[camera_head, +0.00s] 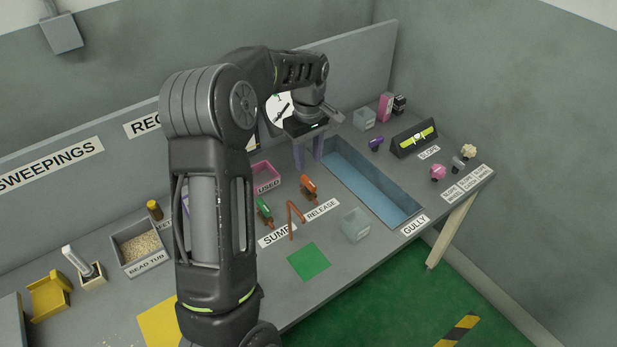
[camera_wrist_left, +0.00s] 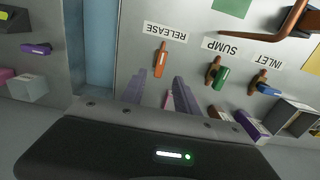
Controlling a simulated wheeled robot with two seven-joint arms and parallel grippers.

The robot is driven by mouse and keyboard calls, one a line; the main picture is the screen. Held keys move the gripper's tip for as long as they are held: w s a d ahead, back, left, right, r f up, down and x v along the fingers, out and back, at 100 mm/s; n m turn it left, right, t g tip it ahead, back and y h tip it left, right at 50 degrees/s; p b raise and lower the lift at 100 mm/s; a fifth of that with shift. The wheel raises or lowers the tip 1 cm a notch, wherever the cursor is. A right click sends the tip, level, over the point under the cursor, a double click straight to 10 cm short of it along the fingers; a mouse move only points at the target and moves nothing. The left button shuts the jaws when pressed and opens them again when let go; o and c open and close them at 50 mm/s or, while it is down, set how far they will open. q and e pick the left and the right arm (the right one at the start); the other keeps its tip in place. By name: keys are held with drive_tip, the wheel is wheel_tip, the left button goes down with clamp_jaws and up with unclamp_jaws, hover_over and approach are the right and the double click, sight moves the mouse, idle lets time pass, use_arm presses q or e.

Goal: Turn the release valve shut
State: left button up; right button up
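The release valve (camera_head: 308,184) has an orange handle and stands on the bench behind the RELEASE label (camera_head: 322,208). In the left wrist view the release valve (camera_wrist_left: 160,60) shows its handle lying along the picture's vertical, beyond my fingertips. My left gripper (camera_head: 309,162) is above the bench, behind the valve, with its fingers pointing down. In the left wrist view my left gripper (camera_wrist_left: 158,84) has its two fingers apart, with no valve between them. I cannot tell the valve's inner state. My right gripper is not in view.
The green sump valve (camera_head: 264,207) and a copper-coloured pipe (camera_head: 291,222) stand close by to the left. The blue inlet valve (camera_wrist_left: 268,89) is farther along. The sunken gully (camera_head: 372,180) lies right. A clear box (camera_head: 355,225) and pink USED tray (camera_head: 266,177) are near.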

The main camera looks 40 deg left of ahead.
sight(309, 181)
use_arm(q)
wheel_tip(309, 181, down, 8)
drive_tip(key=shift+r, duration=0.15)
idle(0.3)
clamp_jaws()
idle(0.5)
